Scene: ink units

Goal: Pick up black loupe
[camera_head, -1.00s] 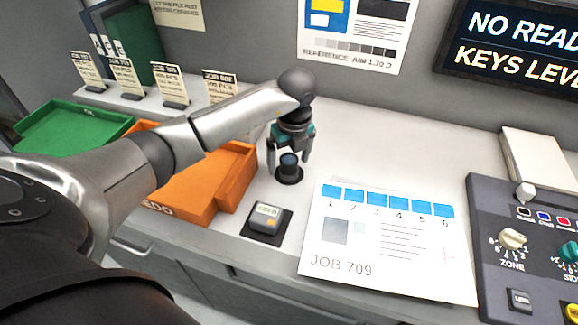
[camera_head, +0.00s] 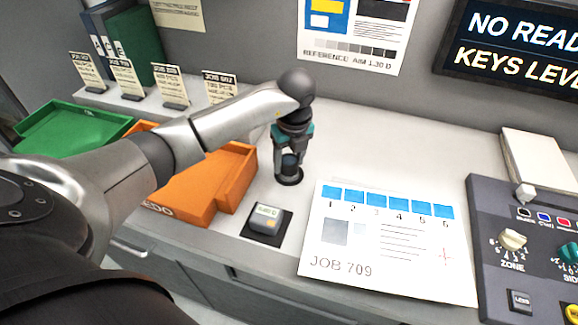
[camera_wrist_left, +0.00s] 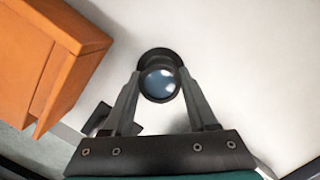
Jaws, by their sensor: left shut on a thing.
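The black loupe (camera_head: 289,178) stands upright on the counter, right of the orange tray, with its round dark base on the surface. My left gripper (camera_head: 289,163) comes down on it from above and is shut on its upper body. In the left wrist view the loupe's round glassy lens (camera_wrist_left: 159,84) sits between the two fingers of the left gripper (camera_wrist_left: 160,88), one on each side. My right gripper is not in view.
An orange tray (camera_head: 234,182) stands close at the left, with a green tray (camera_head: 75,128) beyond. A small device (camera_head: 267,222) sits in front of the loupe. The job 709 sheet (camera_head: 385,270) lies to the right, then a control console (camera_head: 490,200).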

